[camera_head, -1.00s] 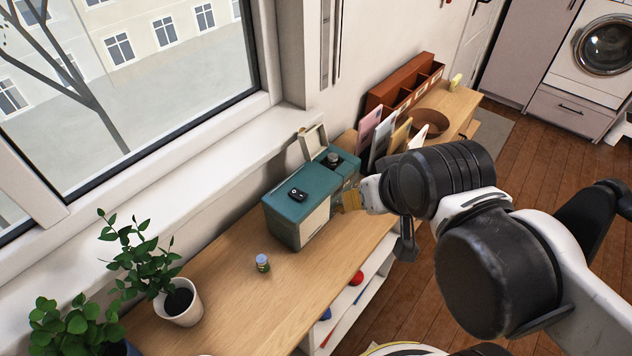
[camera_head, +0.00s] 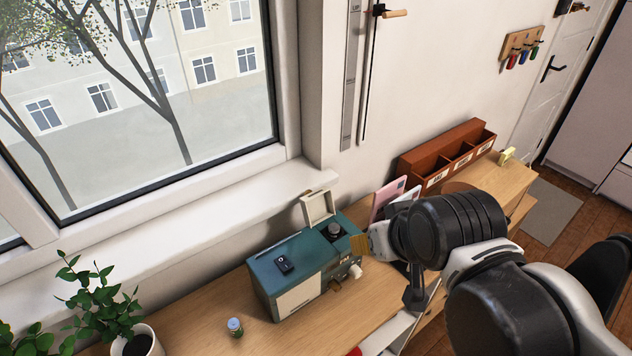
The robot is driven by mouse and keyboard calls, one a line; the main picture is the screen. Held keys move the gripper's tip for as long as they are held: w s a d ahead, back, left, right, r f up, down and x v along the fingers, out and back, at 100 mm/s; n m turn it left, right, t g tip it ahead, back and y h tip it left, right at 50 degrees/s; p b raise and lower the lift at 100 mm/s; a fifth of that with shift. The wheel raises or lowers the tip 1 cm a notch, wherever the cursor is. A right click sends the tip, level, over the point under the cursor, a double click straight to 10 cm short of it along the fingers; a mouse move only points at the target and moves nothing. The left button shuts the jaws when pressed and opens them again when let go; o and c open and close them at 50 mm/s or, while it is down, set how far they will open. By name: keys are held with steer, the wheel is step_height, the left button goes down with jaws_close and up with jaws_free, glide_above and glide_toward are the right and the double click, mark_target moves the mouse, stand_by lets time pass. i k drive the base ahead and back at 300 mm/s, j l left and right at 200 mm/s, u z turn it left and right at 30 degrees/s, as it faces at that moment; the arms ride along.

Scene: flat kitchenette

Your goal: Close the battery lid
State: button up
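A teal box-shaped device (camera_head: 290,272) with a cream front panel stands on the wooden counter below the window. Its cream battery lid (camera_head: 319,206) stands open and upright at the back of the device's top right part. In front of the lid, the open bay shows a dark round part (camera_head: 334,230). My gripper (camera_head: 362,244) is just right of the device, close to its top right edge.
A small black object (camera_head: 285,264) lies on the device's top. A small jar (camera_head: 235,327) stands on the counter in front, and a potted plant (camera_head: 138,343) is at the lower left. Upright cards (camera_head: 388,199) and a red-brown organizer (camera_head: 447,155) stand behind my wrist. Bare counter (camera_head: 195,312) lies left of the jar.

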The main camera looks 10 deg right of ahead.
mark_target(317, 203)
steer(key=i+l+u, duration=0.1)
steer(key=l+u, duration=0.15)
steer(key=l, duration=0.3)
steer(key=i+l+u, duration=0.1)
steer(key=l+u, duration=0.15)
steer(key=l, duration=0.25)
steer(key=l+u, duration=0.25)
steer(key=l, duration=0.3)
steer(key=l+u, duration=0.3)
steer(key=l, duration=0.3)
steer(key=k+l+u, duration=0.1)
steer(key=l+u, duration=0.15)
steer(key=l, duration=0.25)
steer(key=k+l+u, duration=0.1)
steer(key=l+u, duration=0.15)
steer(key=l, duration=0.3)
steer(key=k+l+u, duration=0.25)
steer(key=l, duration=0.25)
steer(key=k+l+u, duration=0.25)
steer(key=l, duration=0.25)
steer(key=i, duration=0.1)
